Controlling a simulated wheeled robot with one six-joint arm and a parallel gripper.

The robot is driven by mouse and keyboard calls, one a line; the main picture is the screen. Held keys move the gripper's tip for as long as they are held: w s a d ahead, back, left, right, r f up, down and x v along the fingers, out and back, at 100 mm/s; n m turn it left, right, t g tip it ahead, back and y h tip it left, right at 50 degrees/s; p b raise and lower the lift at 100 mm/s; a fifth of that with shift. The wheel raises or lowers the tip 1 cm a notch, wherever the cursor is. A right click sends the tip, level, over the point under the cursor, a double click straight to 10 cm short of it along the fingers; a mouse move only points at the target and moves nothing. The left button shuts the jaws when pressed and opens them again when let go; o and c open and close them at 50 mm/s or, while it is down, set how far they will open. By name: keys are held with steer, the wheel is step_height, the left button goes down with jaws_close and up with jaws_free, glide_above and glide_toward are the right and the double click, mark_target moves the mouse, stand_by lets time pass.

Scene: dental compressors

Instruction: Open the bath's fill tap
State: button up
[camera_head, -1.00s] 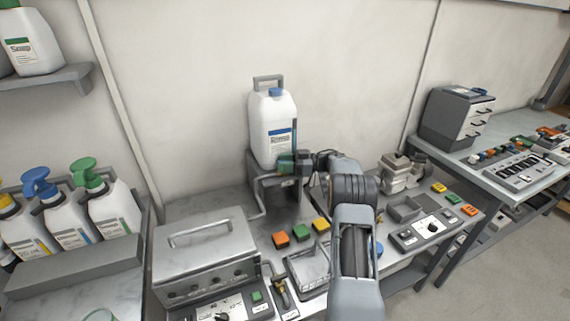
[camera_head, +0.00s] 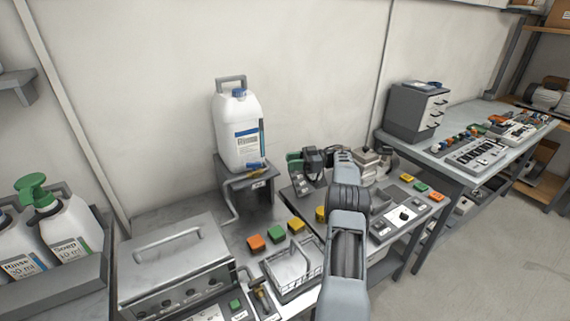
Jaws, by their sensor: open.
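The bath is a grey metal box (camera_head: 175,262) with a handled lid at lower left. A white canister (camera_head: 238,130) with a blue cap stands on a grey raised stand (camera_head: 247,188). A small tap (camera_head: 257,168) with yellow and blue parts is at the canister's foot, above a small label; its exact handle position is too small to tell. A bent pipe runs from the stand down toward the bath. A second brass-coloured tap (camera_head: 262,298) sits at the bath's right front. My gripper (camera_head: 300,174) is open, right of the stand and apart from the tap; its fingertips are unclear.
Orange, green and yellow blocks (camera_head: 277,230) and a wire basket (camera_head: 292,268) lie right of the bath. A control panel (camera_head: 402,216) is further right. Pump bottles (camera_head: 57,222) stand at left. A drawer unit (camera_head: 416,112) stands on the right table.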

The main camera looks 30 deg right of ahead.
mark_target(254, 163)
steer(key=shift+d, duration=0.1)
